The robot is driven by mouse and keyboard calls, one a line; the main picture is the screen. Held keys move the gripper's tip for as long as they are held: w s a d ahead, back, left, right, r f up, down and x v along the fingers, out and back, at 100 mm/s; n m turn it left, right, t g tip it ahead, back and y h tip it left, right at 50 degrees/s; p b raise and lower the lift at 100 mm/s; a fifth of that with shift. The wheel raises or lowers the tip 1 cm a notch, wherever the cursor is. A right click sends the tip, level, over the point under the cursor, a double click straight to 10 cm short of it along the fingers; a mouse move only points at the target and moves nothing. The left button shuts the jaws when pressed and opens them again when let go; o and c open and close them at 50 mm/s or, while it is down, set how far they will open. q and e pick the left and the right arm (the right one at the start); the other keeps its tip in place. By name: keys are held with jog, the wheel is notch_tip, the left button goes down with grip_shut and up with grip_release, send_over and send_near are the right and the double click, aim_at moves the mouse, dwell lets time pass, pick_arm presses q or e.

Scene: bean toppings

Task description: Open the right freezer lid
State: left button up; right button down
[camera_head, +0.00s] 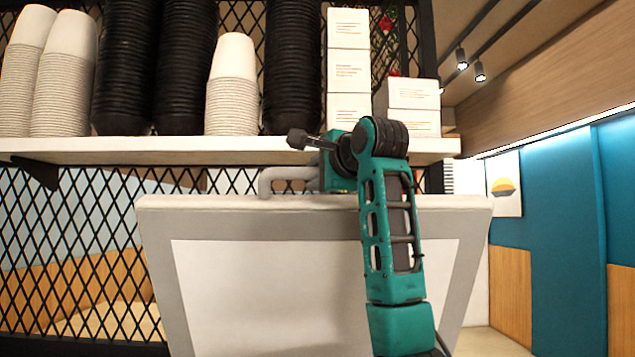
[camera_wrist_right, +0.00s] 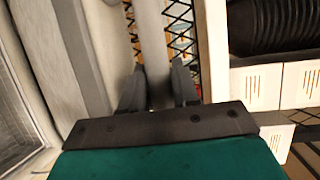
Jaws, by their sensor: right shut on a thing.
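The right freezer lid (camera_head: 300,218) stands raised in front of me in the head view, its broad face with a pale inner panel and grey border turned toward me. Its grey handle (camera_head: 280,178) sticks up at the top edge, left of my right wrist. My right gripper (camera_wrist_right: 158,88) is shut on the handle, whose bar (camera_wrist_right: 152,40) runs between the two dark fingers in the wrist view. In the head view, my right arm reaches up across the lid's right part, and its fingertips are hard to make out. My left gripper is not in view.
A white shelf (camera_head: 230,150) runs just above and behind the lid's top edge. It carries stacked white cups (camera_head: 232,90), black cups (camera_head: 180,70) and white boxes (camera_head: 348,72). A black mesh screen (camera_head: 75,250) stands behind. Space right of the lid looks open.

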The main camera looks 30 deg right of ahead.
jog(key=c, duration=1.2)
grip_release()
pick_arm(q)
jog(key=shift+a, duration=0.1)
pick_arm(e)
jog(key=shift+s, duration=0.25)
pick_arm(q)
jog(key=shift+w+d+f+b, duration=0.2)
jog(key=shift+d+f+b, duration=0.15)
jog(key=shift+b, duration=0.4)
pick_arm(e)
jog(key=s+a+r, duration=0.1)
jog(key=s+a, duration=0.1)
jog(key=s, duration=1)
jog(key=shift+r, duration=0.25)
